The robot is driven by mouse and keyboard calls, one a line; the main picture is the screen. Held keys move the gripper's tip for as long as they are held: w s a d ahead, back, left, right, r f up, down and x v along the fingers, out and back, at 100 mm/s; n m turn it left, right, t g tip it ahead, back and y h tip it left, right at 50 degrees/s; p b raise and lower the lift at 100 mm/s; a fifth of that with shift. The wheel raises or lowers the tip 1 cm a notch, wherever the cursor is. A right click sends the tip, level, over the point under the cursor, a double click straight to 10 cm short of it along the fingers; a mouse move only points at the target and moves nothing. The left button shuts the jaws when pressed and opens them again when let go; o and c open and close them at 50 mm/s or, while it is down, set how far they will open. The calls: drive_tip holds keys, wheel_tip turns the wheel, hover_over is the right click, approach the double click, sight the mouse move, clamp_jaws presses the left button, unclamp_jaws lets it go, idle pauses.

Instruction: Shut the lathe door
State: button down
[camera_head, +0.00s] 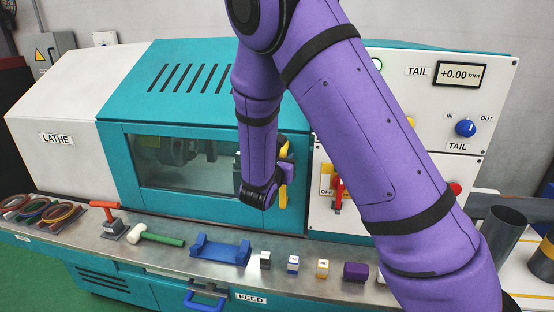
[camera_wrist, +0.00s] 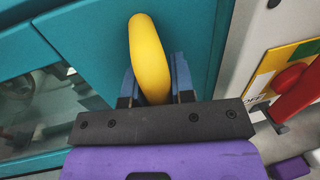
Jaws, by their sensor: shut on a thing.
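The lathe door (camera_head: 218,203) is teal with a glass window. It stands across the front of the lathe (camera_head: 70,95), and its right side lies close to the white control panel. The chuck shows dimly through the glass. The yellow door handle (camera_head: 283,194) is an upright bar near the door's right side, partly hidden by my wrist. In the wrist view, the yellow handle (camera_wrist: 148,55) passes between the blue fingers of my gripper (camera_wrist: 155,88), which is shut on it. My gripper also shows in the head view (camera_head: 286,170). I cannot tell whether a small gap remains at the door's edge.
Right of the door is a red switch lever (camera_head: 337,190) beside an OFF label, close to my gripper. The front ledge holds a hammer (camera_head: 155,236), a blue cradle (camera_head: 220,249), small blocks (camera_head: 293,264) and rings (camera_head: 58,213). My arm hides part of the control panel (camera_head: 405,75).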

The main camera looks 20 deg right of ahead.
drive_tip(key=c, duration=1)
unclamp_jaws()
drive_tip(key=shift+o, duration=0.2)
drive_tip(key=v, duration=1)
drive_tip(key=shift+s+a, duration=0.25)
drive_tip(key=shift+s, duration=0.05)
drive_tip(key=s+d+r+m+g+y, duration=0.2)
drive_tip(key=s+d+r+m+g, duration=0.7)
drive_tip(key=s+d+m+g, duration=0.4)
drive_tip(key=s+a+r+m+t+y, duration=0.2)
drive_tip(key=s+a+r+m+y, duration=0.1)
drive_tip(key=s+m, duration=0.4)
drive_tip(key=s+a+r+m+t+y, duration=0.3)
drive_tip(key=s+r+m+y, duration=0.3)
drive_tip(key=s+m+y, duration=0.1)
drive_tip(key=shift+s+t+y, duration=0.25)
drive_tip(key=shift+t+y, duration=0.05)
drive_tip(key=shift+y, duration=0.1)
